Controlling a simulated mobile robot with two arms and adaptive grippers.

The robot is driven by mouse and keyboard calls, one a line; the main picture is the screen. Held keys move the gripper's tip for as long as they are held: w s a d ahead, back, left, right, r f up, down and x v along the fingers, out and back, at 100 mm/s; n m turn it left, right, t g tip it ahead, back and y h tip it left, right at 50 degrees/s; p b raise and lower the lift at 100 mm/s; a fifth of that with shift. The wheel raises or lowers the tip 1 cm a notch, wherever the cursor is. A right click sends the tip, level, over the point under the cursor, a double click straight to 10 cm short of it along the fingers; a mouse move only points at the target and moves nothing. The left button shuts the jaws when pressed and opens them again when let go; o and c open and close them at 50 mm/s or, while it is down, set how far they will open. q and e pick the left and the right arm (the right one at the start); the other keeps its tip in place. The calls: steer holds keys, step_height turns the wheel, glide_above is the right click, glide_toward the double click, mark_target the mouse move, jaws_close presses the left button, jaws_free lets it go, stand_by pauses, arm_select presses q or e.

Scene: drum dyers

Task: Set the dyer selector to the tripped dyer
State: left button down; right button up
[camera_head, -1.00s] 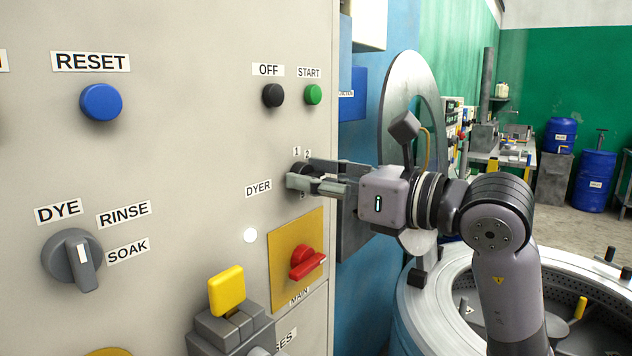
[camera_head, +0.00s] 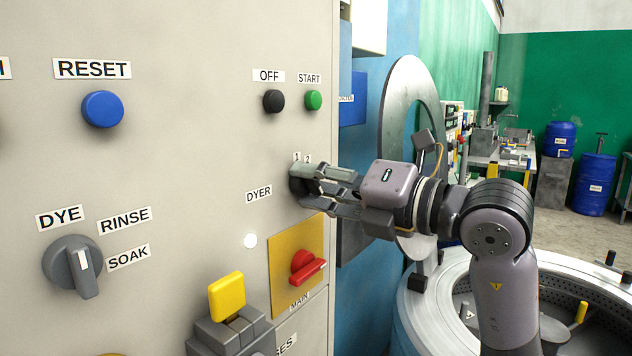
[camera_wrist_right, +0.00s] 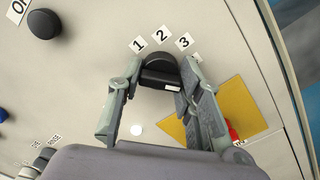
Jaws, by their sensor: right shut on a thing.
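The dyer selector is a round black knob (camera_head: 297,186) beside the DYER label (camera_head: 259,194) on the grey panel. In the right wrist view the knob (camera_wrist_right: 160,68) has a raised bar with a white mark at its right end. Number labels 1 (camera_wrist_right: 137,43), 2 (camera_wrist_right: 162,33) and 3 (camera_wrist_right: 184,41) fan out above it; a further label is mostly hidden by a finger. My right gripper (camera_head: 312,187) is shut on the knob, one finger on each side in the wrist view (camera_wrist_right: 158,92). My left gripper is out of view. No sign of which dyer tripped is readable.
A red MAIN switch (camera_head: 306,267) on a yellow plate sits just below the gripper. Black OFF (camera_head: 274,101) and green START (camera_head: 313,100) buttons are above. A blue RESET button (camera_head: 102,109) and a grey DYE selector (camera_head: 72,262) are left. An open drum (camera_head: 440,285) stands right.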

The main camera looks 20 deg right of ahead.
steer(key=shift+m+p, duration=0.3)
steer(key=shift+m, duration=1.3)
steer(key=o, duration=1.2)
steer(key=shift+c, duration=0.2)
steer(key=v, duration=1.2)
steer(key=shift+d, duration=0.1)
